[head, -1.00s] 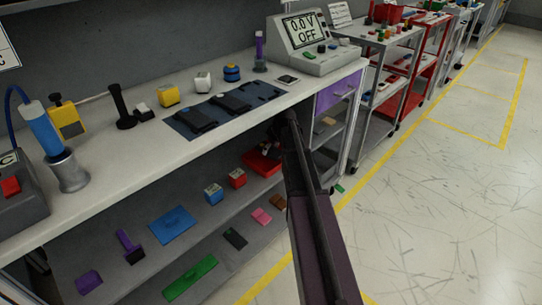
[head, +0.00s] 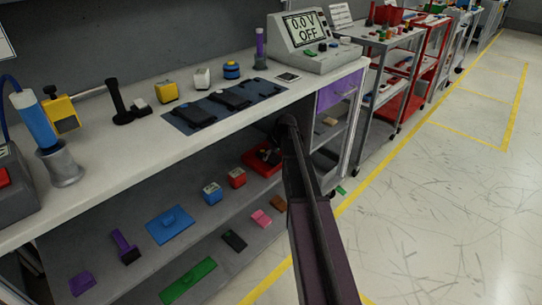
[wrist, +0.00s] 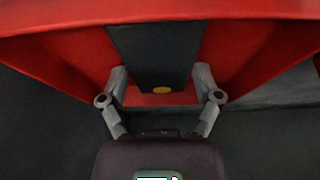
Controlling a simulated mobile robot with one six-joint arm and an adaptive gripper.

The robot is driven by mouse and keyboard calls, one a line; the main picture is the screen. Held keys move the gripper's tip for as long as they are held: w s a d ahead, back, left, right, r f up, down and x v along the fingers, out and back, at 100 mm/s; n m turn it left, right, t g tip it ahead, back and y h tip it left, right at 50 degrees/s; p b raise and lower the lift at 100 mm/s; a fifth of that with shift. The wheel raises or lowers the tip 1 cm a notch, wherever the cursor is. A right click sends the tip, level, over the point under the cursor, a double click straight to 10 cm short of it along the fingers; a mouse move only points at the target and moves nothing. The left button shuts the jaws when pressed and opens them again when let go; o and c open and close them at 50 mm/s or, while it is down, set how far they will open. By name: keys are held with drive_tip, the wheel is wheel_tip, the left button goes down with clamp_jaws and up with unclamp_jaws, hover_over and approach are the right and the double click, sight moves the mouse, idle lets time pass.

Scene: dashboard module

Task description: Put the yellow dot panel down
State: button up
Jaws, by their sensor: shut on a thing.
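The yellow dot panel (wrist: 152,55) is a dark, flat piece with a yellow dot near its near end, seen in the wrist view. My gripper (wrist: 161,78) is shut on it, one finger at each side. The panel is over a red tray (wrist: 60,55), which fills the upper part of the wrist view; whether it touches the tray floor I cannot tell. In the head view the red tray (head: 252,161) sits on the shelf under the worktop, and my gripper (head: 269,154) reaches into it. The panel is mostly hidden there by my arm.
The worktop (head: 120,155) overhangs the shelf close above my arm. A red block (head: 237,178) and a blue block (head: 212,193) stand left of the tray. A blue panel (head: 170,225) lies farther left. Pink (head: 261,218) and green (head: 188,280) pieces lie lower down.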

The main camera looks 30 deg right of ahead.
sight(275, 158)
drive_tip(key=o, duration=1)
drive_tip(key=shift+f, duration=0.1)
drive_tip(key=shift+c, duration=0.2)
drive_tip(key=shift+r, duration=0.2)
drive_tip(key=p+v, duration=0.5)
drive_tip(key=shift+r, duration=0.1)
drive_tip(key=s+d, duration=0.4)
drive_tip(key=s, duration=0.7)
drive_tip(key=shift+s, duration=0.1)
drive_tip(key=s+a+m+g, duration=0.1)
drive_tip(key=s+a, duration=0.3)
drive_tip(key=a, duration=0.5)
drive_tip(key=s+a+f+m+g+h, duration=0.1)
drive_tip(key=s+a, duration=0.3)
drive_tip(key=a, duration=0.6)
drive_tip(key=s+a+m+g, duration=0.2)
drive_tip(key=s+a, duration=0.2)
drive_tip(key=a, duration=0.5)
drive_tip(key=shift+s+a+f+h, duration=0.2)
drive_tip(key=shift+f+h, duration=0.1)
drive_tip(key=shift+f, duration=0.05)
